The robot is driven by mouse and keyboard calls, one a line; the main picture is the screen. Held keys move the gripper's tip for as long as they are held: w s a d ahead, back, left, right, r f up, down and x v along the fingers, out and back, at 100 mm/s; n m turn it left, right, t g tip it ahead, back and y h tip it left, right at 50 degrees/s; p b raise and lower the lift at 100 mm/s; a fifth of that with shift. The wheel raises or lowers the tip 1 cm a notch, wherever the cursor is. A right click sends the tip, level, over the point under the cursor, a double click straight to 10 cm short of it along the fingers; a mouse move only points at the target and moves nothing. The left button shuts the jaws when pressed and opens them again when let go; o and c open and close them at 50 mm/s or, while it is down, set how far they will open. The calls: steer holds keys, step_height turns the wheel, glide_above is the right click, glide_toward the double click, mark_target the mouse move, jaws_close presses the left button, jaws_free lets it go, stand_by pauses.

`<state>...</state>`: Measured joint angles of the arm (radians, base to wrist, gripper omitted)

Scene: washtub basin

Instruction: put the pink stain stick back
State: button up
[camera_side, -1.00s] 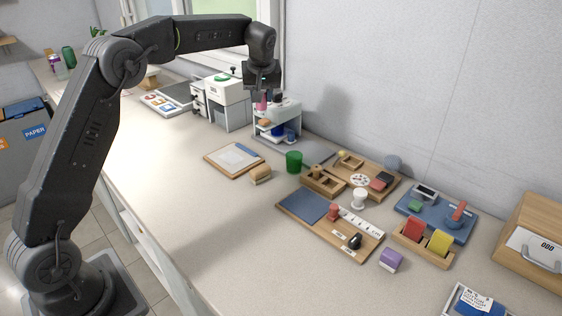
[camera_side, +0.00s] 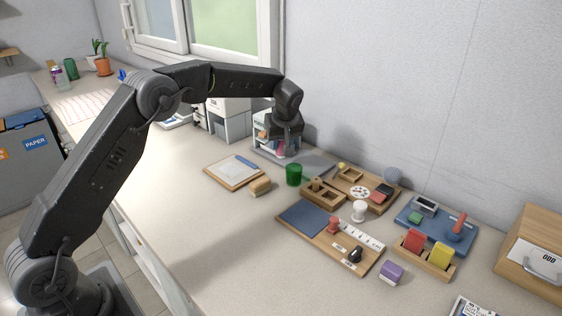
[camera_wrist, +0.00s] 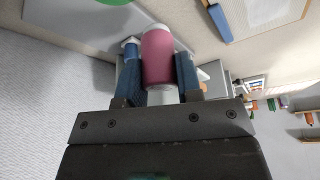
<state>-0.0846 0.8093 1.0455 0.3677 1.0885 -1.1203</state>
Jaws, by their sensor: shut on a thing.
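The pink stain stick (camera_wrist: 157,58) has a rounded pink body and a pale end, and fills the gap between my blue-padded fingers in the wrist view. My gripper (camera_wrist: 158,75) is shut on it. In the side view my gripper (camera_side: 283,145) points down in front of the small white shelf unit (camera_side: 259,131), and a bit of pink shows at the fingertips. My gripper hides much of the unit. I cannot tell whether the stick touches anything below.
A grey mat (camera_side: 314,166) and a green cup (camera_side: 294,174) are close to the right of the shelf unit. A clipboard (camera_side: 222,175) with a blue pen lies in front. Wooden trays (camera_side: 322,192) and boards crowd the right. The near counter is clear.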

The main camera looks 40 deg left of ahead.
mark_target(281, 157)
steer(key=shift+f, duration=2.8)
steer(key=shift+f, duration=0.15)
steer(key=o, duration=0.9)
steer(key=shift+o, duration=0.2)
